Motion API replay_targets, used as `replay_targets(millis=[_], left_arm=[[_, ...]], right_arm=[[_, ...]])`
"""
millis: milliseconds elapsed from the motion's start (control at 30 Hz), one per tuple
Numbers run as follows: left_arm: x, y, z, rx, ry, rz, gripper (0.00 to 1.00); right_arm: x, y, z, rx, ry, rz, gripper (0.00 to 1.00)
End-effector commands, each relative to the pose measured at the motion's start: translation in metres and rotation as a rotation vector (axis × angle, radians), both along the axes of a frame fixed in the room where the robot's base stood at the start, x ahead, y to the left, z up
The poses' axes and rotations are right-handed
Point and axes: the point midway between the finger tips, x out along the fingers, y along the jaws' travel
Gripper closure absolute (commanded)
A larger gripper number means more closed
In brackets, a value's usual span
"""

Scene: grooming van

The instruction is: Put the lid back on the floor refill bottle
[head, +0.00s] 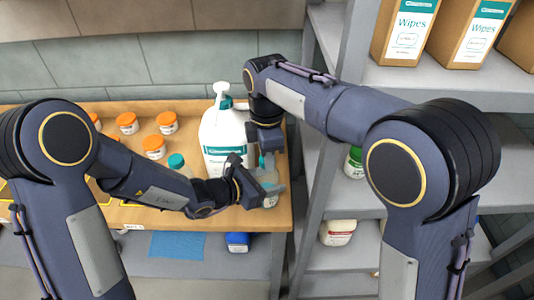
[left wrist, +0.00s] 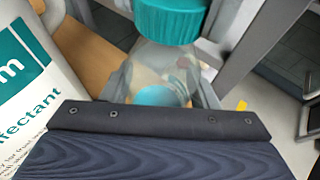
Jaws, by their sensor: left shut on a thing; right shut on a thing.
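The clear refill bottle (head: 270,178) stands upright near the right end of the wooden counter. My left gripper (head: 264,189) is shut around its body from the left. In the left wrist view the clear bottle (left wrist: 163,75) sits between the left fingers, with bluish liquid low inside. A teal lid (left wrist: 170,18) is at its mouth; I cannot tell whether it is seated or threaded. My right gripper (head: 267,152) points down over the bottle, shut on the lid, which it mostly hides in the head view.
A large white disinfectant jug (head: 222,135) stands close left of the bottle. Another teal-capped bottle (head: 178,164) and several orange-capped jars (head: 154,147) stand farther left on the counter (head: 130,214). A grey shelf unit (head: 325,215) is close on the right.

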Motion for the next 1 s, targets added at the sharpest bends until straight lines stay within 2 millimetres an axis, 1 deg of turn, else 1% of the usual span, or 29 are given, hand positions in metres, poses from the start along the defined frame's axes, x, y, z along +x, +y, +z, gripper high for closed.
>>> replay_targets(millis=[33, 100, 167, 500, 600, 700, 733, 867, 900, 1000], left_arm=[[-0.0001, -0.0001, 0.0, 0.0, 0.0, 0.0, 1.0], [-0.0001, -0.0001, 0.0, 0.0, 0.0, 0.0, 1.0], [-0.0001, 0.0, -0.0001, 0.0, 0.0, 0.0, 1.0], [-0.0001, 0.0, -0.0001, 0.0, 0.0, 0.0, 1.0], [-0.0001, 0.0, -0.0001, 0.0, 0.0, 0.0, 1.0], [-0.0002, -0.0001, -0.0001, 0.0, 0.0, 0.0, 1.0], [-0.0002, -0.0001, -0.0001, 0.0, 0.0, 0.0, 1.0], [-0.0002, -0.0001, -0.0001, 0.0, 0.0, -0.001, 1.0], [-0.0001, -0.0002, -0.0001, 0.0, 0.0, -0.001, 1.0], [-0.0002, -0.0002, -0.0001, 0.0, 0.0, -0.001, 1.0]], right_arm=[[0.0001, -0.0002, 0.0001, 0.0, 0.0, -0.124, 0.94], [0.0002, -0.0002, -0.0001, 0.0, 0.0, -0.308, 0.94], [0.0002, -0.0002, -0.0002, 0.0, -0.001, -0.467, 0.94], [0.0002, 0.0005, -0.0008, 0.0, -0.002, -1.384, 0.94], [0.0003, 0.0003, -0.0009, -0.001, -0.002, -1.636, 0.94], [0.0003, 0.0006, -0.0009, 0.0, -0.001, -1.832, 0.94], [0.0003, 0.0007, -0.0009, 0.0, -0.001, -1.874, 0.94], [0.0003, 0.0006, -0.0009, 0.0, -0.001, -1.858, 0.94], [0.0003, 0.0006, -0.0009, 0.0, -0.001, -1.858, 0.64], [0.0003, 0.0005, -0.001, 0.0, -0.001, -1.857, 0.51]])
